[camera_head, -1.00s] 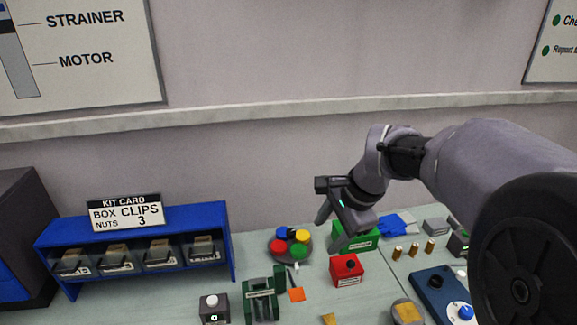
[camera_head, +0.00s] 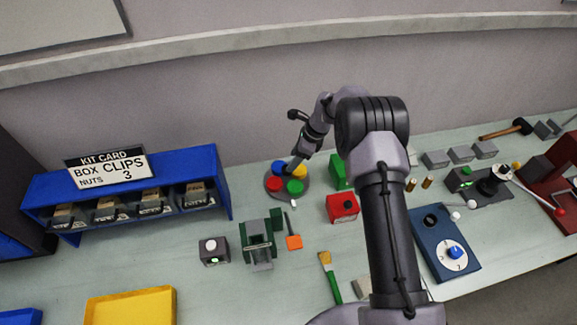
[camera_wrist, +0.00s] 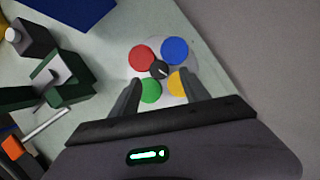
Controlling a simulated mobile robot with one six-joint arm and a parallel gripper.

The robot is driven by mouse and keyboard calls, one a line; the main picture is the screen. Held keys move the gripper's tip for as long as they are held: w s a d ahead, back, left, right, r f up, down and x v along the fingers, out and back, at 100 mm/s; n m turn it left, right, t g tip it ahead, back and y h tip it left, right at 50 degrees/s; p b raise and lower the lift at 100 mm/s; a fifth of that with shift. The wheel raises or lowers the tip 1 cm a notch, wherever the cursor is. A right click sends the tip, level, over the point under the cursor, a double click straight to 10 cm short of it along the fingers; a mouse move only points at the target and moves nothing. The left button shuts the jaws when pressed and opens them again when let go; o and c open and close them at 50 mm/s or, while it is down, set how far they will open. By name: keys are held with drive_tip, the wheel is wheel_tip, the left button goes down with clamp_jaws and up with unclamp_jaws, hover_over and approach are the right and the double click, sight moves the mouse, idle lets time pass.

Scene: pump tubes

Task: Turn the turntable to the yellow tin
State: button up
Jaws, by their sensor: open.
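The turntable (camera_head: 302,197) is a grey disc on the bench, left of my arm in the head view, and it also shows in the wrist view (camera_wrist: 189,63). It carries a red tin (camera_wrist: 141,57), a blue tin (camera_wrist: 175,51), a green tin (camera_wrist: 150,91) and a yellow tin (camera_wrist: 178,84). A dark knob (camera_wrist: 159,69) stands at its middle. My gripper (camera_wrist: 160,88) is open and points at the disc. One finger shows beside the green tin and the other beside the yellow tin, partly covering it. I cannot tell whether they touch.
A blue kit rack (camera_head: 222,180) stands at the left. A green vise-like fixture (camera_head: 258,240) and a red box (camera_head: 342,207) are nearer me. A green box (camera_head: 340,170) sits right of the turntable.

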sight(287, 174)
drive_tip(key=x, duration=0.5)
drive_tip(key=shift+s, duration=0.1)
clamp_jaws()
idle(1.2)
